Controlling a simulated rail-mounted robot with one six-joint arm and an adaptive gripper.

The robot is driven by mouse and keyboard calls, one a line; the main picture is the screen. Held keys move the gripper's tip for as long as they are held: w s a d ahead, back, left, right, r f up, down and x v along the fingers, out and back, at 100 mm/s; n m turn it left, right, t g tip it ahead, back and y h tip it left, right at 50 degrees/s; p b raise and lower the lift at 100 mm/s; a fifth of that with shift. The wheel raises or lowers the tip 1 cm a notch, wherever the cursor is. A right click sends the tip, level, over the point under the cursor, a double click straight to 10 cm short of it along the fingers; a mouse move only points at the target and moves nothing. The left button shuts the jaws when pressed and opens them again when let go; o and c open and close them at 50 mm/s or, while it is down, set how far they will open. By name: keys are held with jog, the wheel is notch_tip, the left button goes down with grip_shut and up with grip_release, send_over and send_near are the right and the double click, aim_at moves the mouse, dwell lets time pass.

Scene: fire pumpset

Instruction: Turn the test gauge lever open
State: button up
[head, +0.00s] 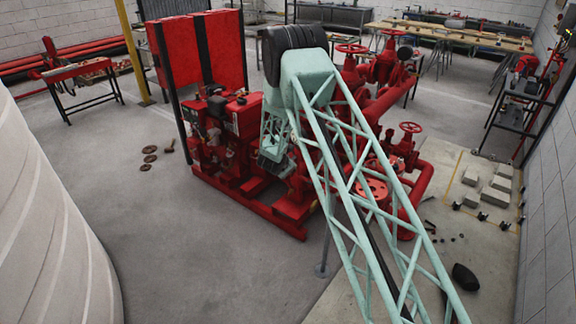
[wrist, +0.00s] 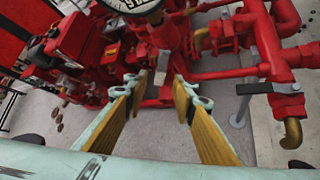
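The red pumpset (head: 235,125) stands mid-floor in the head view; its pipes and valves fill the upper wrist view. A round white-faced gauge (wrist: 128,4) is cut off by the top edge of the wrist view. A small grey lever-like piece (wrist: 162,66) shows below it, between and beyond my fingertips. A dark flat handle (wrist: 268,88) lies across a red pipe at the right. I cannot tell for sure which is the test gauge lever. My gripper (wrist: 160,86) is open, with tan pads apart and nothing between them. In the head view my arm hides much of the pump side.
A brass elbow (wrist: 291,133) hangs under the right-hand pipe. Red handwheels (head: 410,127) stand at the pump's right. Grey blocks (head: 487,188) lie on the floor by the right wall. A large pale tank (head: 45,220) fills the left foreground. Floor left of the pumpset is mostly clear.

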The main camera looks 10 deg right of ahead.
jog(key=v, duration=0.7)
dwell(0.4)
